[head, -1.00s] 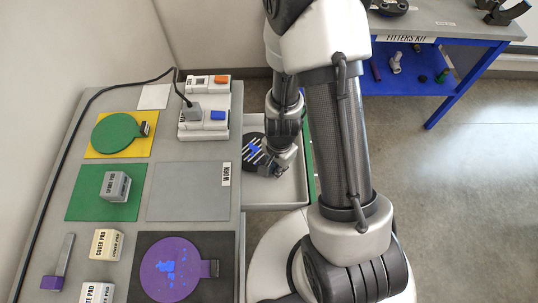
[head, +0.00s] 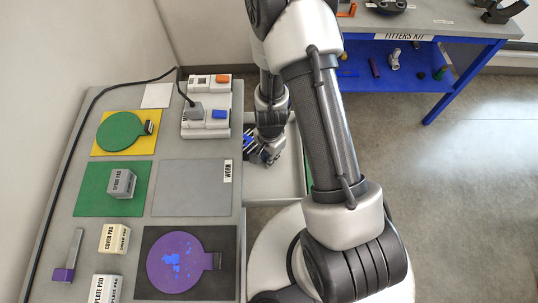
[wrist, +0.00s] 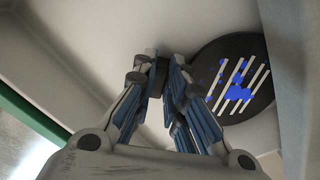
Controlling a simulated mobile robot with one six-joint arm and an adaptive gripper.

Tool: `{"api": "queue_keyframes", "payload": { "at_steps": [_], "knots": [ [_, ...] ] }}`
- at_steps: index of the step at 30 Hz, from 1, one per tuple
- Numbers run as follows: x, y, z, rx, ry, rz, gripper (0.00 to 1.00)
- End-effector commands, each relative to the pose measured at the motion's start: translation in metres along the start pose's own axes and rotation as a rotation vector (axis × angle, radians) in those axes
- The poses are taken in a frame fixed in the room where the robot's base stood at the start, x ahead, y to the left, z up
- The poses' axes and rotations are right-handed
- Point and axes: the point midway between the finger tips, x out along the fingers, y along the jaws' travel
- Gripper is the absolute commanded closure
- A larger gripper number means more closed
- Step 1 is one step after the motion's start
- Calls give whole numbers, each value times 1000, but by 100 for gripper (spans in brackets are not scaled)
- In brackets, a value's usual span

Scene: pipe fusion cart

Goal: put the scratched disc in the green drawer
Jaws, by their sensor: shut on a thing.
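The scratched disc (wrist: 235,75) is black with white stripes and blue patches. In the head view the disc (head: 249,143) is partly hidden by my gripper (head: 268,152). In the wrist view my gripper (wrist: 163,72) is shut at a dark tab beside the disc. The open drawer (head: 285,175) extends from the cart's right side, and its pale interior fills much of the wrist view. Its green front wall (wrist: 30,125) shows at lower left there. The disc is over or inside the drawer; its clearance from the floor cannot be told.
The cart top holds a green disc (head: 120,131) on a yellow mat, a purple disc (head: 178,262) on a dark mat, and an empty grey mat (head: 190,188) labelled WORN. Labelled pad blocks (head: 114,238) stand at left. A blue bench (head: 400,75) stands at back right.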

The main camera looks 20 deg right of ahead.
Motion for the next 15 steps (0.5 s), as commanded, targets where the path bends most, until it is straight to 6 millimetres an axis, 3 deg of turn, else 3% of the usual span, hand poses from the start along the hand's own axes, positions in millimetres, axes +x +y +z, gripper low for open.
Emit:
{"api": "queue_keyframes", "payload": {
  "at_steps": [9,15],
  "knots": [
    [1,0,0,0,0,0,68],
    [1,0,0,0,0,0,68]
  ]
}}
